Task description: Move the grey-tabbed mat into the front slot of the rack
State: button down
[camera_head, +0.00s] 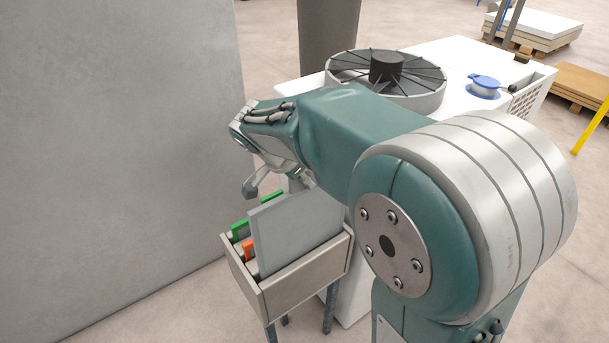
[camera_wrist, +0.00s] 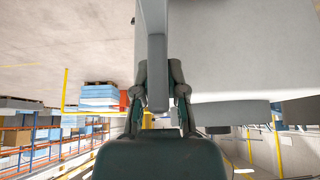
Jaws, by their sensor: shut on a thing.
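The grey mat (camera_head: 295,228) stands upright in the head view, its lower part behind the near wall of the rack (camera_head: 305,285), at the rack's front side. I cannot tell whether it rests on the rack's floor. My gripper (camera_head: 279,184) is above the mat's top edge, fingers pointing down. In the wrist view my gripper (camera_wrist: 160,92) is shut on a grey strip (camera_wrist: 157,60), which looks like part of the mat seen edge-on. The grey tab is not clearly visible in the head view.
Behind the mat, the rack holds mats with green tabs (camera_head: 240,229) and an orange tab (camera_head: 248,245). A large grey panel (camera_head: 110,150) stands left of the rack. A white cabinet (camera_head: 455,60) with a round fan-like part (camera_head: 386,78) is behind my arm.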

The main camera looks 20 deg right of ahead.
send_over(304, 253)
jog(key=shift+w+d+f, duration=0.1)
jog(key=shift+w+f, duration=0.1)
jog(key=shift+f, duration=3.85)
jog(key=shift+w+d+f, duration=0.1)
jog(key=shift+w+f, duration=0.05)
jog(key=shift+f, duration=5.2)
jog(key=c, duration=0.6)
grip_release()
jog(key=shift+a, duration=0.1)
jog(key=v, duration=1.2)
